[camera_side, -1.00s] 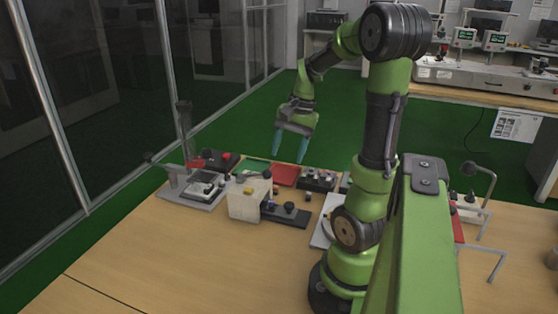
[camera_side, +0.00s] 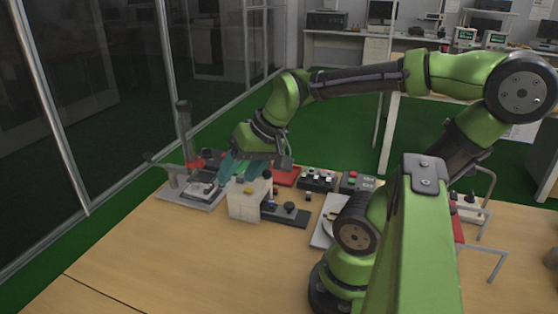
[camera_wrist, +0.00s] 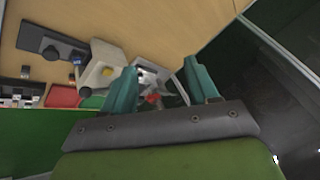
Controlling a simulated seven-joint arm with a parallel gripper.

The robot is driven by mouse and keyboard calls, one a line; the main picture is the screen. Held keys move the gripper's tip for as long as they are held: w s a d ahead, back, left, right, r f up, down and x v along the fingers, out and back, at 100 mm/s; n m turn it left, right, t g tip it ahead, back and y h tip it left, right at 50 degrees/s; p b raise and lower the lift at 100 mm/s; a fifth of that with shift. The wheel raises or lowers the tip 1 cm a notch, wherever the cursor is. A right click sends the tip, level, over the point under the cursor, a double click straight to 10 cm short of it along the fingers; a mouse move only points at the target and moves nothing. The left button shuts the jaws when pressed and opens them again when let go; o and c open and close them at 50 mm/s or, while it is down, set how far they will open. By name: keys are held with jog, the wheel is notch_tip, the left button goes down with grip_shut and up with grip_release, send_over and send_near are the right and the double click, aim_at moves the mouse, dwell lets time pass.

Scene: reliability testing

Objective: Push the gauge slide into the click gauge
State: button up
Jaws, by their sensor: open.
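The click gauge appears to be the beige block (camera_side: 244,206) with a yellow button on top, on the wooden bench. The block also shows in the wrist view (camera_wrist: 104,58). The gauge slide appears to be the dark flat bar with a round knob (camera_side: 291,216) sticking out of the block's right side; in the wrist view the bar (camera_wrist: 42,40) lies at the upper left. My gripper (camera_side: 236,180) is open and empty, with teal fingers above and just behind the block. In the wrist view the fingers (camera_wrist: 160,66) are spread, with the block left of them.
A grey fixture with an upright post (camera_side: 184,135) and lever stands left of the block, close to my fingers. A red tray (camera_side: 286,176), a box with several buttons (camera_side: 317,179) and another control box (camera_side: 357,182) sit behind. The front bench (camera_side: 190,260) is clear.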

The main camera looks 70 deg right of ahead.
jog(key=a, duration=0.1)
jog(key=a+r+n, duration=0.1)
jog(key=a, duration=0.1)
jog(key=s+a+n, duration=0.1)
jog(key=shift+a+r+t+y, duration=0.15)
jog(key=shift+t+y, duration=0.15)
jog(key=shift+y, duration=0.1)
jog(key=m+g, duration=0.3)
jog(key=m, duration=0.5)
send_over(290, 204)
jog(key=w+a, duration=0.5)
notch_tip(290, 204, down, 4)
jog(key=s+d+f+m+g+y, duration=0.1)
jog(key=s+d+m+g+y, duration=0.15)
jog(key=s+d+m, duration=0.8)
jog(key=shift+n, duration=0.65)
jog(key=w+x, duration=0.1)
jog(key=x, duration=0.4)
jog(key=w+x, duration=0.1)
jog(key=x, duration=0.5)
jog(key=w+x, duration=0.1)
jog(key=x, duration=0.4)
jog(key=shift+w+d+f, duration=0.1)
jog(key=shift+w+d, duration=0.15)
